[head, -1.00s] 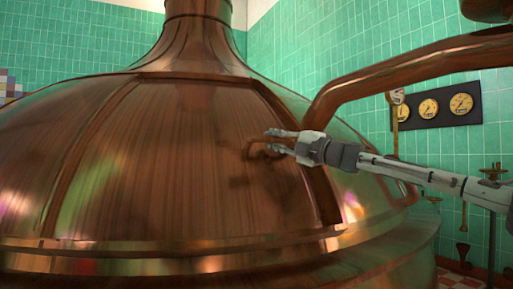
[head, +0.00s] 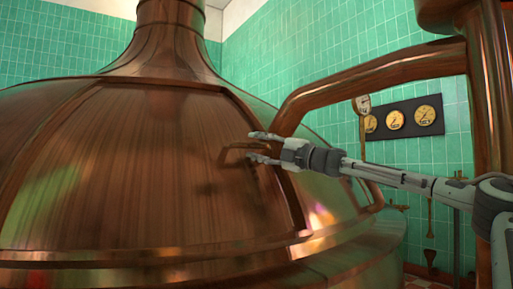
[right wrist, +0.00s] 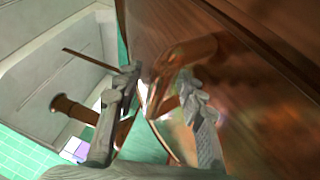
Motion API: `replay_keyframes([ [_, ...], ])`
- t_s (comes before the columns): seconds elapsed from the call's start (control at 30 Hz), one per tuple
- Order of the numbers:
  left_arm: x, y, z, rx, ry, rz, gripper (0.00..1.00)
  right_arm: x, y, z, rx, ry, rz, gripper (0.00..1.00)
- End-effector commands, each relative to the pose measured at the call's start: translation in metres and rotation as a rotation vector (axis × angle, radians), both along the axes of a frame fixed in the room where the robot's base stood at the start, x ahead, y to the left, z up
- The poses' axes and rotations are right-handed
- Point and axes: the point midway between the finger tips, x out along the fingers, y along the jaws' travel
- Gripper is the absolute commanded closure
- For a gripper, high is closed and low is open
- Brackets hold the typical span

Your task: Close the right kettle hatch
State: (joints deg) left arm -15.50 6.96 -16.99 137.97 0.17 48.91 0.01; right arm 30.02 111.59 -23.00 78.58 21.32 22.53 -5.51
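The copper kettle (head: 330,185) fills the left and middle of the head view. Its large hatch (head: 130,170) is a curved panel that looks flush with the dome, inside a darker raised frame. A bar handle (head: 230,152) sits near the hatch's right edge. My right gripper (head: 254,146) is open at the handle's right part, one finger above it and one below. In the right wrist view the fingers of the gripper (right wrist: 165,105) are apart, with the copper handle (right wrist: 190,52) beyond and between them. I cannot tell whether a finger touches it. My left gripper is not in view.
A thick copper pipe (head: 375,72) curves down behind my right gripper to the kettle. A dark gauge panel (head: 405,120) hangs on the green tiled wall (head: 320,45). A vertical copper column (head: 487,110) stands at the far right, close to my right arm.

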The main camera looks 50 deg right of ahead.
Motion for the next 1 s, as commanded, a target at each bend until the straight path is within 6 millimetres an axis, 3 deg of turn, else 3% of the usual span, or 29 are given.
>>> replay_keyframes([
  [0.37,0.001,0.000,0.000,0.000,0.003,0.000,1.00,-0.012,0.001,0.001,-0.001,-0.005,0.003,0.61],
  [1.0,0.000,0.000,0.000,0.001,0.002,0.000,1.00,-0.110,-0.008,-0.023,0.001,-0.002,-0.002,0.61],
])
